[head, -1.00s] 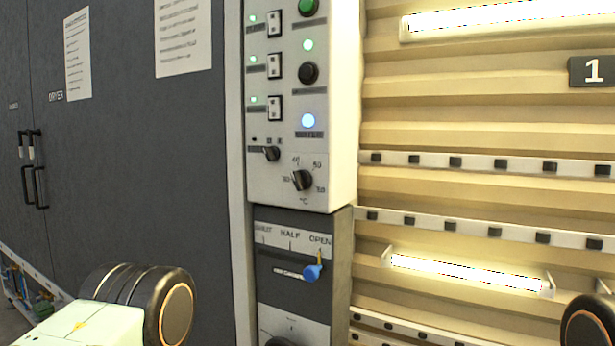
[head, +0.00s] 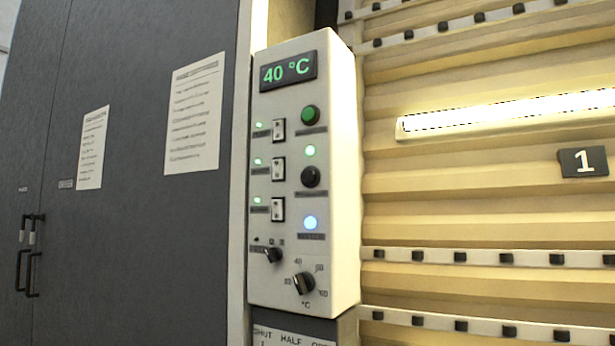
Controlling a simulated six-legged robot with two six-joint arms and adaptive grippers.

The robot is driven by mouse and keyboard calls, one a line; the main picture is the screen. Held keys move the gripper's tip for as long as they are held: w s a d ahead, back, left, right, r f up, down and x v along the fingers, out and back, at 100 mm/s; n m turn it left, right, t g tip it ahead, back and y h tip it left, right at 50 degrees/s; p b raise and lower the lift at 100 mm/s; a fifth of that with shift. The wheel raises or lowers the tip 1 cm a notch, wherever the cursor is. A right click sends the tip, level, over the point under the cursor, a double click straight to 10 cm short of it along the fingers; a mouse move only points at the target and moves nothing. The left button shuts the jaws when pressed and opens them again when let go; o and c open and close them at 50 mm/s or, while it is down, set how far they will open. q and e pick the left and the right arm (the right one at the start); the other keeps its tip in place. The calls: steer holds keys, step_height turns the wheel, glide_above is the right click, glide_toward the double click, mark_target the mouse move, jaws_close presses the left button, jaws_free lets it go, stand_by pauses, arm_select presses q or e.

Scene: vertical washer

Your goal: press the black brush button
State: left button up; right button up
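A white control panel (head: 339,190) stands in the middle of the head view. A black round button (head: 311,177) sits on its right column, below a lit green lamp (head: 310,151) and above a lit blue-white lamp (head: 310,223). A green round button (head: 310,115) is higher in the same column. The small label under the black button is too blurred to read. Neither gripper is in view.
A display (head: 288,71) reads 40 °C. Several rocker switches, such as the top one (head: 279,130), and two knobs, including the temperature knob (head: 304,284), share the panel. Grey doors (head: 135,230) are left; a ribbed wall with a lit tube (head: 500,113) is right.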

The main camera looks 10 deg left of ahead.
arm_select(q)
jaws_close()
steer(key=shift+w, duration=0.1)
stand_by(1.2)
